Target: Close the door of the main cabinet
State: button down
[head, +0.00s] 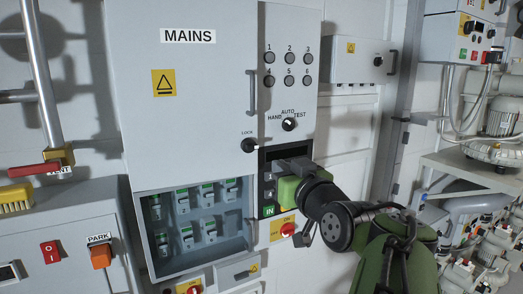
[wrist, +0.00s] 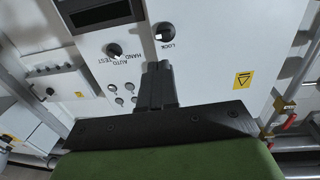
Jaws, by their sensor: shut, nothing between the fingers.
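The main cabinet's grey door (head: 200,110), labelled MAINS, has a yellow warning sign and a vertical handle (head: 252,92) at its right edge. Below its lower edge is a bay with breakers (head: 195,215) in sight. I cannot tell whether the door sits flush with its frame. The black LOCK knob (head: 249,146) is at its lower right; it also shows in the wrist view (wrist: 164,32). My gripper (wrist: 157,68) is shut and empty, in front of the cabinet near the LOCK and AUTO knobs. In the head view, my green hand partly covers the panel below the dark display.
The control strip right of the door has several round buttons, a selector knob (head: 289,124) and a dark display (head: 285,152). A red-yellow switch (head: 287,229) is below. A small wall box (head: 360,58) is further right. A pipe with a red-handled valve (head: 38,169) stands left.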

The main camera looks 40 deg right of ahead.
aim_at(257, 147)
jog(key=p+x, duration=0.4)
jog(key=x, duration=0.7)
jog(key=shift+w+d+r, duration=0.2)
jog(key=shift+w+d, duration=0.05)
jog(key=shift+w+d+f, duration=0.15)
jog(key=shift+d, duration=0.1)
jog(key=shift+a, duration=0.1)
jog(key=x, duration=0.3)
jog(key=shift+w+d, duration=0.1)
jog(key=shift+d, duration=0.3)
